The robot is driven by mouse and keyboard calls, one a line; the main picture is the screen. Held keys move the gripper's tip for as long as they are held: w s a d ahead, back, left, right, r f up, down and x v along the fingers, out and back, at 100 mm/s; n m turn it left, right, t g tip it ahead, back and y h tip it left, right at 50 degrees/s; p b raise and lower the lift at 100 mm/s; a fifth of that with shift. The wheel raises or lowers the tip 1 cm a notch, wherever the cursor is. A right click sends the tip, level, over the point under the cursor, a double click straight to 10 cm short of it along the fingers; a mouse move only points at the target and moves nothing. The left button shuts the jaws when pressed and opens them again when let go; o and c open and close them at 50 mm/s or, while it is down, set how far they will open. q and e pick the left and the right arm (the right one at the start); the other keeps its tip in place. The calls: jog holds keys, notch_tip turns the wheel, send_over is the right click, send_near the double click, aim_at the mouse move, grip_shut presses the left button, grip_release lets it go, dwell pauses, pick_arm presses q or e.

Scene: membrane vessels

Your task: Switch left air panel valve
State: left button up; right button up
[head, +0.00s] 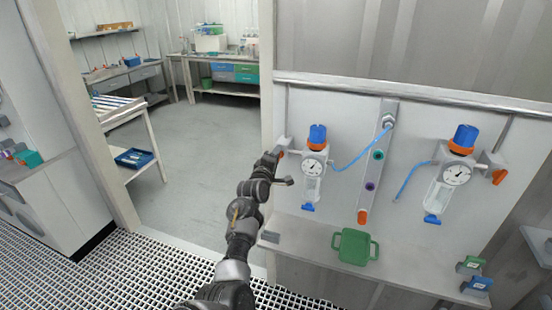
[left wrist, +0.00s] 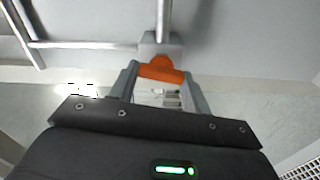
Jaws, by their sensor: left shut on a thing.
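The left air panel has a regulator with a blue knob (head: 318,136), an orange ring and a round gauge (head: 312,166). Its valve, with an orange handle (left wrist: 160,71), is on the regulator's left side. In the head view my gripper mostly hides this handle. My left gripper (head: 277,157) reaches up to it from the lower left. In the left wrist view the two grey fingers of the left gripper (left wrist: 162,80) stand on either side of the orange handle and are shut on it. My right gripper is in neither view.
A second regulator with gauge (head: 456,174) and orange valve handle (head: 499,176) is at the right. Between them is a grey manifold strip (head: 374,165). A green tray (head: 354,246) lies on the ledge below. Open floor lies left of the panel.

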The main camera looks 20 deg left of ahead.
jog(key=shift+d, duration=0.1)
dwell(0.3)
pick_arm(q)
jog(key=o, duration=1)
